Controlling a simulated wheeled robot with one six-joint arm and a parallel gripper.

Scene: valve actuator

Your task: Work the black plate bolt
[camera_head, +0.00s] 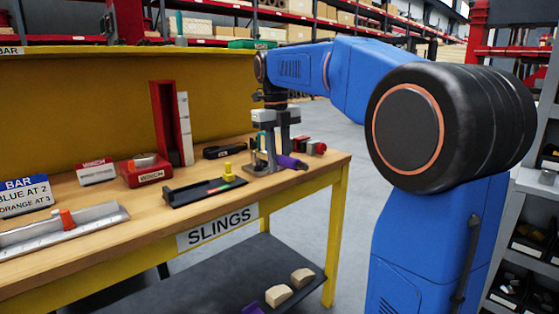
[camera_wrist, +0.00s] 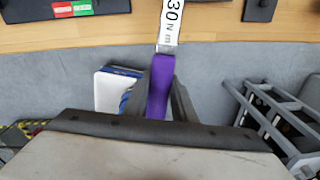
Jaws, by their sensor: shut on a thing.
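The black plate (camera_head: 200,191) lies flat on the workbench, with a red and green label and a yellow upright piece (camera_head: 228,173) at its far right end. Its labelled edge also shows at the upper left of the wrist view (camera_wrist: 30,10). I cannot make out the bolt itself. My gripper (camera_head: 277,160) is at the bench's right edge, to the right of the plate and apart from it. It is shut on a purple handle (camera_wrist: 161,82). A white label reading 30 N m (camera_wrist: 170,22) lies in line with the handle, over the bench edge.
A red block (camera_head: 146,170), a tall red-and-white upright (camera_head: 170,125), a dark tool (camera_head: 222,151) and a red-and-black item (camera_head: 310,145) stand around. A metal bar with an orange piece (camera_head: 66,219) is at left. Open floor lies right of the bench.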

